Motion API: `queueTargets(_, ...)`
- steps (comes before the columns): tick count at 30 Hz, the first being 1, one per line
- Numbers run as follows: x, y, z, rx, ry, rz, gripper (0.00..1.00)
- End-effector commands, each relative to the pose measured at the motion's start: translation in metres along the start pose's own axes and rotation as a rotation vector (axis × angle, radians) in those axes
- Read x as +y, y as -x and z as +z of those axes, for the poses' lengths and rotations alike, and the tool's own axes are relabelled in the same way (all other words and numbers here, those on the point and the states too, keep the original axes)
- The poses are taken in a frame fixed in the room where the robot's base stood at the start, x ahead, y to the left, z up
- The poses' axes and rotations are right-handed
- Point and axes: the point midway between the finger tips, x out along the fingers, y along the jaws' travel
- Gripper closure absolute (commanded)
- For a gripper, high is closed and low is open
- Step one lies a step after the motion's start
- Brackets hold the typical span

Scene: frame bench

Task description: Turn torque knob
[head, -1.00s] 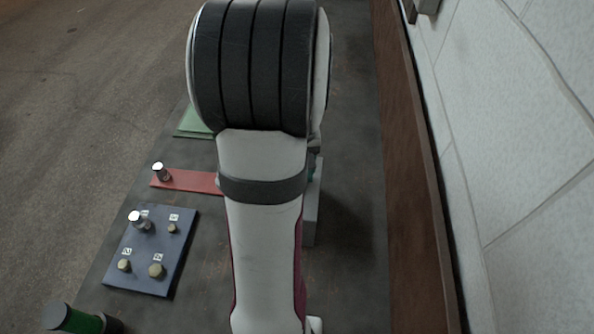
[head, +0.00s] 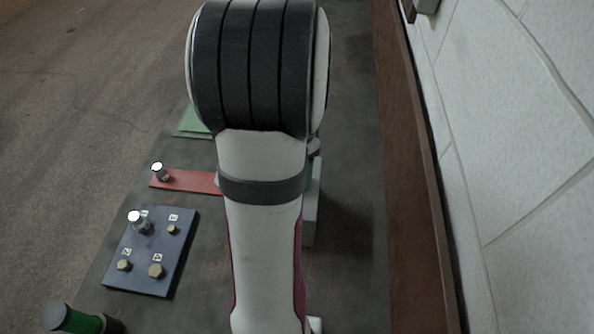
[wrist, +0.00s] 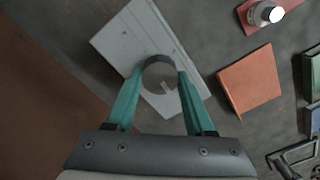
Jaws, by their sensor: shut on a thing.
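The torque knob (wrist: 158,73) is a round grey knob with a dark rim and a small pale mark near its lower edge. It sits on a light grey block (wrist: 118,38) in the wrist view. My gripper (wrist: 160,82) has teal fingers shut on the knob, one on each side. In the head view my arm hides the knob and most of the gripper. Only a sliver of teal shows beside the arm, above the grey block (head: 311,215).
A blue plate (head: 184,252) with several bolts lies at left, near a red strip (head: 190,181) with a silver-topped post (head: 159,171). A green plate (head: 192,122) lies behind. A green cylinder (head: 80,320) is at lower left. A wall (head: 510,150) bounds the right side.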

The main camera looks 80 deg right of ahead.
Motion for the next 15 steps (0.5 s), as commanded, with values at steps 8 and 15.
queueTargets(8,0.0003,0.0006,0.0005,-0.001,-0.233,0.0,1.0)
queueTargets(15,0.0004,0.0006,0.0005,-0.001,-0.38,0.0,1.0)
